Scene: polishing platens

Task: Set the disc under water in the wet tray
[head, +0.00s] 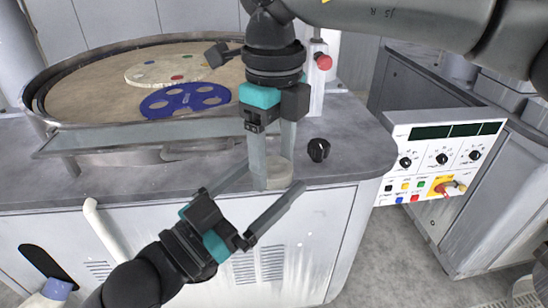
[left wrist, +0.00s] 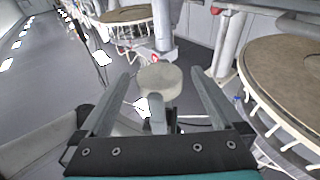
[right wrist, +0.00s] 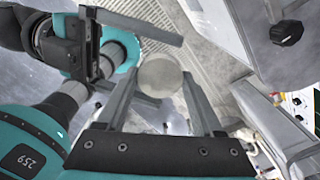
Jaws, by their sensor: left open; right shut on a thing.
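The disc (head: 279,174) is a thick, round, grey-beige puck. My right gripper (head: 272,170) points down and is shut on it, holding it near the bench's front edge. My left gripper (head: 277,178) is open, with its fingers reaching up on either side of the disc. The disc shows between the open fingers in the left wrist view (left wrist: 160,81) and at the fingertips in the right wrist view (right wrist: 158,75). A long shallow grey tray (head: 150,137), perhaps the wet tray, lies before the round platen; I cannot make out water in it.
The round platen (head: 85,90) carries a blue carrier with holes (head: 185,99) and a pale disc with coloured spots (head: 150,72). A black knob (head: 318,149) stands on the bench right of the disc. A control panel (head: 440,155) is further right. The bench front drops to the floor.

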